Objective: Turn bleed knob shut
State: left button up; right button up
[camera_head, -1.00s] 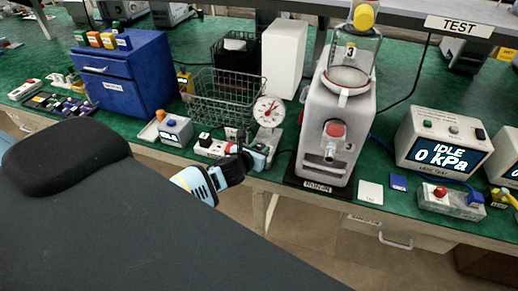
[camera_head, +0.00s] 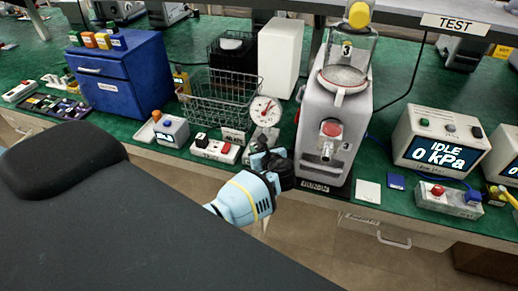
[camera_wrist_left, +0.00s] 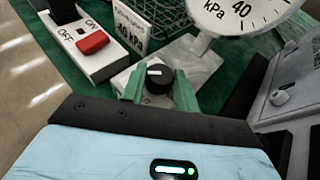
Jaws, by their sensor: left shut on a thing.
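The bleed knob (camera_wrist_left: 159,77) is a small black knob with a white pointer line, on a pale block below the gauge in the left wrist view. My left gripper (camera_wrist_left: 158,90) has its green fingers on either side of the knob and is shut on it. In the head view the left gripper (camera_head: 267,156) is at the bench's front edge, below the round pressure gauge (camera_head: 265,110), and it hides the knob. The gauge dial also shows in part in the left wrist view (camera_wrist_left: 243,14). My right gripper is not in view.
A red ON/OFF switch box (camera_head: 216,149) and a 40 kPa card (camera_wrist_left: 131,30) are left of the gauge. A tall grey machine (camera_head: 334,115) stands close on the right. A wire basket (camera_head: 222,97) is behind. A display (camera_head: 438,147) reads IDLE 0 kPa.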

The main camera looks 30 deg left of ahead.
pick_arm(q)
jog(key=shift+w+n+g+y, duration=0.1)
jog(key=shift+n+g+y, duration=0.5)
jog(key=shift+n+g, duration=0.4)
jog(key=o, duration=1)
jog(key=shift+c, duration=0.2)
jog(key=shift+r, duration=0.1)
jog(key=shift+r, duration=0.35)
notch_tip(320, 180, up, 3)
jog(key=shift+w+f, duration=0.1)
jog(key=s+d+r, duration=0.1)
jog(key=s+d, duration=0.7)
jog(key=s, duration=0.6)
jog(key=shift+d+r, duration=0.15)
